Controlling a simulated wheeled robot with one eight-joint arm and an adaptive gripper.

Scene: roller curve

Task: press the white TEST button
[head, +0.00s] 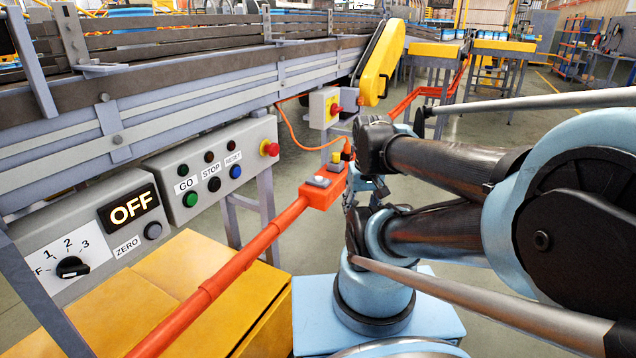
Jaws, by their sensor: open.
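No label reading TEST can be read in the head view. A small orange control box (322,190) sits on the orange rail near the middle, with a pale grey-white button (319,181) on its top and a yellow button (336,157) behind it. Whether the pale one is the TEST button I cannot tell. My gripper (366,190) is just right of this box, partly hidden by my own arm. It looks open and empty, with a visible gap to the pale button.
A grey panel (165,178) at left has green GO (190,199), black STOP (214,184) and blue RESET (235,171) buttons, plus a red knob. Left of it is a panel with an OFF display (129,210). The orange rail (250,249) crosses the front. Yellow boxes (185,262) stand below.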

